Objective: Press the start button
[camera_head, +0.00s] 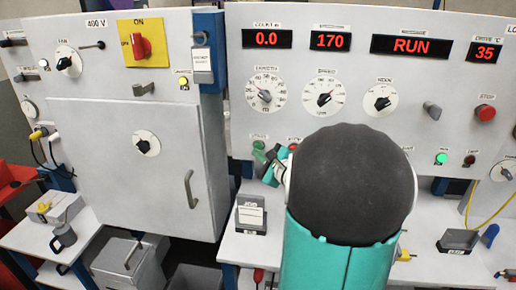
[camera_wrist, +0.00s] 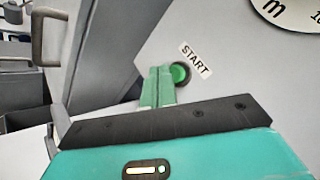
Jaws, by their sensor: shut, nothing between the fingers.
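The green start button (camera_head: 258,147) sits low on the left part of the grey control panel. In the wrist view the round green start button (camera_wrist: 180,73) shows beside its START label, its left edge close to my fingers. My gripper (camera_head: 268,160) is shut and empty, its teal fingers pointing at the panel just below and right of the button. In the wrist view my gripper (camera_wrist: 158,71) has its two fingertips together, overlapping the button's left side. I cannot tell whether the tips touch it. The red display (camera_head: 411,46) reads RUN.
A red button (camera_head: 293,147) lies right of the start button, partly near my arm. A red stop button (camera_head: 485,113) is at the far right. A grey cabinet (camera_head: 130,170) stands to the left. A labelled block (camera_head: 250,216) rests on the shelf below.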

